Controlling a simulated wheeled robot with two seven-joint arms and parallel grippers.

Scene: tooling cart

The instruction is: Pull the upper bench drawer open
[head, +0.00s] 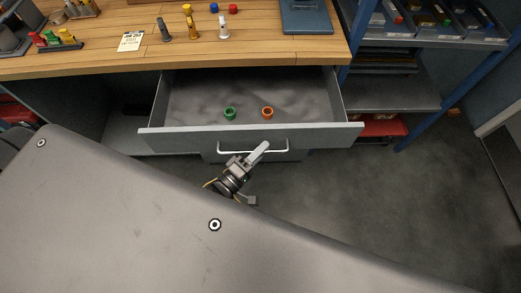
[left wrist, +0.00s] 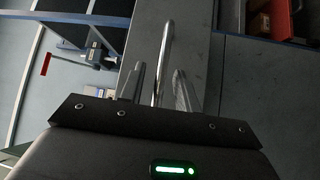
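The upper bench drawer (head: 240,139) stands pulled well out from under the wooden bench top, its inside in plain view. Its pale bar handle (head: 281,151) runs along the front; it also shows in the left wrist view (left wrist: 166,45). My left gripper (head: 262,148) is at the handle's middle. In the left wrist view my left gripper's fingers (left wrist: 160,82) stand on either side of the bar, with a gap visible on both sides. Whether a finger touches the bar is unclear. My right gripper is not in view.
A green ring-like part (head: 230,113) and an orange one (head: 267,113) lie in the drawer. Small tools and parts stand on the bench top (head: 270,52). A blue-framed shelf rack (head: 425,105) is at the right. Open grey floor (head: 400,210) lies right of the drawer.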

